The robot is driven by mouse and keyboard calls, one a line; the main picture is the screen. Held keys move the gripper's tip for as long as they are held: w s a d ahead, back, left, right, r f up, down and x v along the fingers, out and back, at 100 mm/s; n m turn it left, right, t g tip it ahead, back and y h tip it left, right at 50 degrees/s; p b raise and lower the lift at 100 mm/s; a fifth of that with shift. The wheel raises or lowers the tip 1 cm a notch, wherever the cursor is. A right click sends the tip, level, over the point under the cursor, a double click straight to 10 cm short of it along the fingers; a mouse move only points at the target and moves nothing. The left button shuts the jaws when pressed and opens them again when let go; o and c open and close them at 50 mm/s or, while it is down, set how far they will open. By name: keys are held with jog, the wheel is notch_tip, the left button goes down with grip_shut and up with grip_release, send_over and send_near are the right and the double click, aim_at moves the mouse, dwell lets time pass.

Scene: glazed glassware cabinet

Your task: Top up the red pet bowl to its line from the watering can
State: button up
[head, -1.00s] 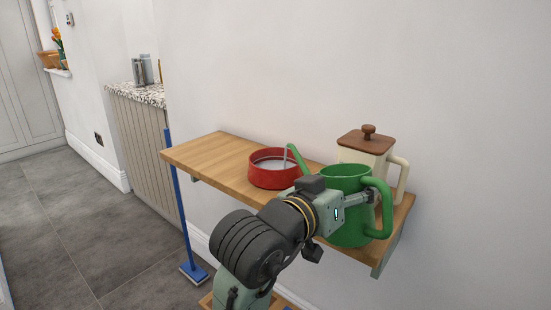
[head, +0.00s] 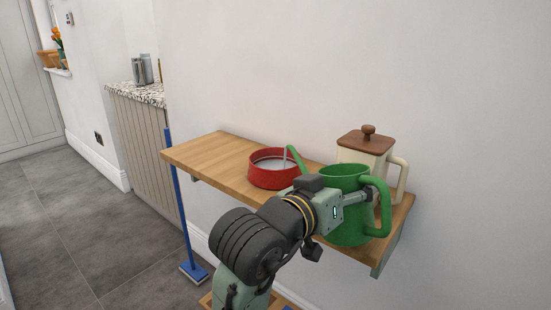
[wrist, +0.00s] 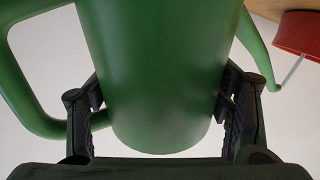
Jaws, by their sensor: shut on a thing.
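The red pet bowl (head: 272,178) stands on the wooden shelf (head: 207,152), with pale liquid inside it. A thin stream runs from the spout tip into the bowl. My gripper (wrist: 165,115) is shut on the can's body, with a finger on each side in the wrist view. The bowl shows partly at the top right of the wrist view (wrist: 298,33). I cannot make out the line in the bowl.
A cream canister with a brown wooden lid (head: 364,144) stands right behind the can, close to it. The shelf's left part is bare. A blue-handled broom (head: 180,210) stands below the shelf's left end. The wall is close behind.

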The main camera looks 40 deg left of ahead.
aim_at(352, 176)
jog(key=shift+w+a+r+n+p, duration=0.3)
jog(key=shift+a+n+p, duration=0.25)
jog(key=shift+p, duration=0.25)
dwell(3.4)
jog(key=d+m+b, duration=0.1)
jog(key=b, duration=0.1)
jog(key=s+d+f+m+b, duration=0.1)
jog(key=shift+f+b, duration=0.2)
jog(key=shift+b, duration=0.15)
jog(key=m+b, duration=0.1)
jog(key=d+m+t+b, duration=0.1)
jog(key=b, duration=0.1)
jog(key=shift+s+f+t, duration=0.3)
jog(key=shift+s, duration=0.05)
jog(key=shift+d+r, duration=0.1)
jog(key=shift+r, duration=0.15)
jog(key=shift+r, duration=0.1)
notch_tip(352, 176, up, 5)
jog(key=p, duration=0.5)
jog(key=shift+f, duration=0.2)
